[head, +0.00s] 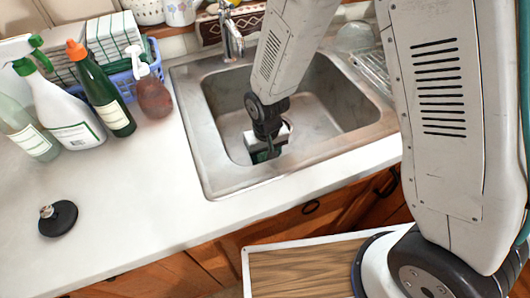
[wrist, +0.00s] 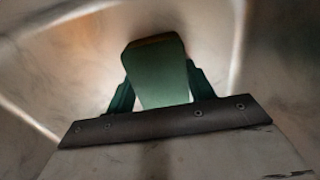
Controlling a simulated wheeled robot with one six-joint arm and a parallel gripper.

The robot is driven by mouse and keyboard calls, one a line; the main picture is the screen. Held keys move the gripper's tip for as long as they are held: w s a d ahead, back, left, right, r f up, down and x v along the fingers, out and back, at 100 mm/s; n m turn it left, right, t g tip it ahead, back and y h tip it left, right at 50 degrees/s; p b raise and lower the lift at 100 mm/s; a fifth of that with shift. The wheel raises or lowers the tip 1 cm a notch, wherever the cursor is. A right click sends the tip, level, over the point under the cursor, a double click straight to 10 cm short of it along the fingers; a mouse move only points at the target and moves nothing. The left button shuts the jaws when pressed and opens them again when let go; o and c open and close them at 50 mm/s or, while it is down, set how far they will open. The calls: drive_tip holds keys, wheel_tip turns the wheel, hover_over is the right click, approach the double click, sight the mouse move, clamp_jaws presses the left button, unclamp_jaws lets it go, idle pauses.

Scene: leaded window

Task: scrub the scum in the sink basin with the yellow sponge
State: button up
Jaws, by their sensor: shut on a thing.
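The metal sink basin (head: 325,103) is set into the white counter. My gripper (head: 265,152) reaches down into its left part, near the bottom. In the wrist view, my gripper (wrist: 158,88) has its two dark green fingers shut on a block with a dark green face (wrist: 156,68). I take this block for the sponge, though no yellow shows on it there. In the head view it is mostly hidden by my gripper. Whether it touches the basin floor I cannot tell. Brownish tints show on the basin surface (wrist: 60,60); I cannot make out a clear scum patch.
The faucet (head: 231,35) stands at the sink's back edge, close to my arm. A soap pump bottle (head: 154,97), an orange-capped green bottle (head: 105,95) and spray bottles (head: 70,115) stand left. A black round stopper (head: 58,218) lies on the counter. The front left counter is mostly clear.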

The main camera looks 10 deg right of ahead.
drive_tip(key=shift+w+a+f, duration=0.1)
drive_tip(key=shift+w+a, duration=0.15)
drive_tip(key=shift+w, duration=0.65)
drive_tip(key=shift+s+d, duration=0.15)
drive_tip(key=shift+s, duration=0.4)
drive_tip(key=shift+s+d, duration=0.15)
drive_tip(key=shift+s, duration=0.35)
drive_tip(key=shift+w+a+r, duration=0.15)
drive_tip(key=shift+w+r, duration=0.05)
drive_tip(key=shift+w, duration=0.25)
drive_tip(key=shift+w+d+f, duration=0.15)
drive_tip(key=shift+w+d, duration=0.05)
drive_tip(key=shift+d, duration=0.3)
drive_tip(key=shift+s+a+f, duration=0.1)
drive_tip(key=shift+s+a, duration=0.05)
drive_tip(key=shift+a, duration=0.35)
drive_tip(key=shift+s+a+f, duration=0.1)
drive_tip(key=shift+s+a, duration=0.05)
drive_tip(key=shift+a, duration=0.35)
drive_tip(key=shift+d+r, duration=0.1)
drive_tip(key=shift+d, duration=0.05)
